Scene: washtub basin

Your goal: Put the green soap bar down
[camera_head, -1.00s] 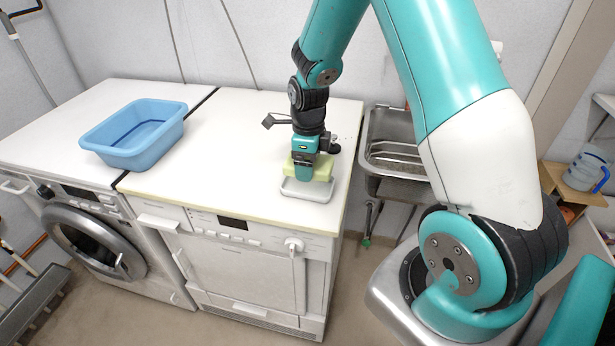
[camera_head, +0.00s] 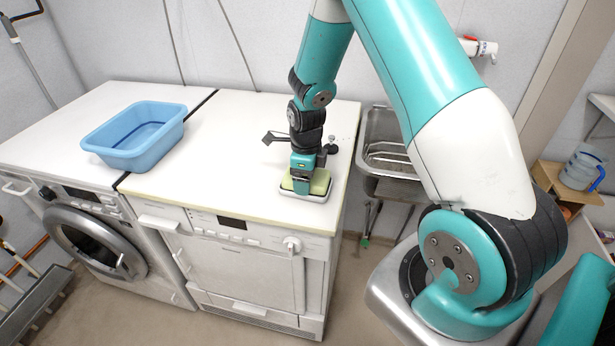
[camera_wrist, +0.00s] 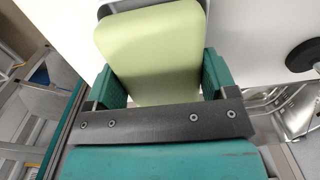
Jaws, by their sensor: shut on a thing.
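The green soap bar (camera_head: 320,183) is pale yellow-green and sits low within the rim of a light grey soap dish (camera_head: 306,197) on the white machine top. My gripper (camera_head: 301,190) points down and is shut on the bar. In the wrist view the bar (camera_wrist: 152,55) lies between the two teal fingers of my gripper (camera_wrist: 160,80), and part of the dish (camera_wrist: 130,5) shows past its far end. Whether the bar rests on the dish floor is hidden.
A blue basin (camera_head: 135,135) stands on the left of the worktop (camera_head: 225,140). A metal sink (camera_head: 388,150) is to the right, past the worktop's edge. A small dark round object (camera_head: 332,146) is just behind my gripper. The worktop between basin and dish is clear.

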